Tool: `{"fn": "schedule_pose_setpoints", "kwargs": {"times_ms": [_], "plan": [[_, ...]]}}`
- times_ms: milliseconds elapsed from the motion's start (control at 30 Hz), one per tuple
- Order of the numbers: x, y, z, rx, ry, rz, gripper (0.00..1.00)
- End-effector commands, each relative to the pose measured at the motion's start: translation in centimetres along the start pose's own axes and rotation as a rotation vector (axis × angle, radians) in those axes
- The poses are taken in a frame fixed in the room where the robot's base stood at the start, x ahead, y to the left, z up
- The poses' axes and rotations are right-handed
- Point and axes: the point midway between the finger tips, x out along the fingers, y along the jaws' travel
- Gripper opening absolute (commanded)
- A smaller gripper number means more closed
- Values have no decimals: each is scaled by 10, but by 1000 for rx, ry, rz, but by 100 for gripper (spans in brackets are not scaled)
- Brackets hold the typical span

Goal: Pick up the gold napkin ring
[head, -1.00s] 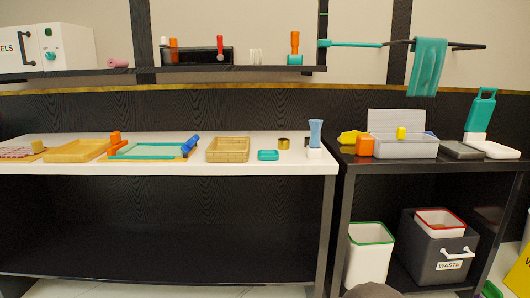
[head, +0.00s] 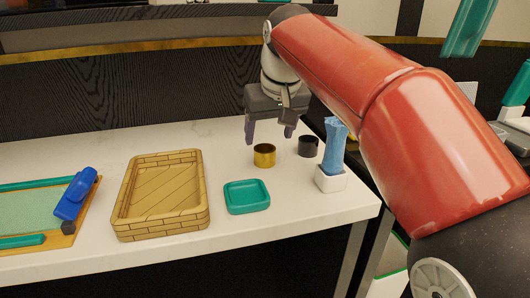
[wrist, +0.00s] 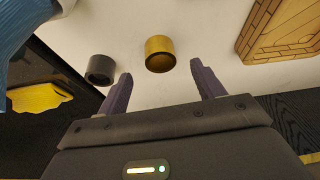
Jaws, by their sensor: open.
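The gold napkin ring (head: 264,155) stands on the white counter, between the teal dish and a dark ring. It also shows in the wrist view (wrist: 160,54), ahead of and between my two fingers. My gripper (head: 269,136) is open and empty, with its fingertips above the counter near the gold ring and slightly behind it in the head view. The fingers do not appear to touch the ring. In the wrist view my gripper (wrist: 161,82) has its fingers spread wider than the ring.
A dark ring (head: 308,146) stands close right of the gold one. A white holder (head: 331,180) with a blue cloth (head: 334,146) is by the counter's right end. A teal dish (head: 246,197) and wicker-like tray (head: 160,195) lie left. Bare counter surrounds the ring.

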Motion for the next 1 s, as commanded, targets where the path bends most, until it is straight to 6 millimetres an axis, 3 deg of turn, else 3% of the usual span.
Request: {"fn": "schedule_pose_setpoints", "kwargs": {"times_ms": [400, 700, 1000], "plan": [[56, 2, -7, 2, 0, 1, 68], [62, 2, -7, 2, 1, 1, 68], [62, 2, -7, 2, 1, 1, 31]]}}
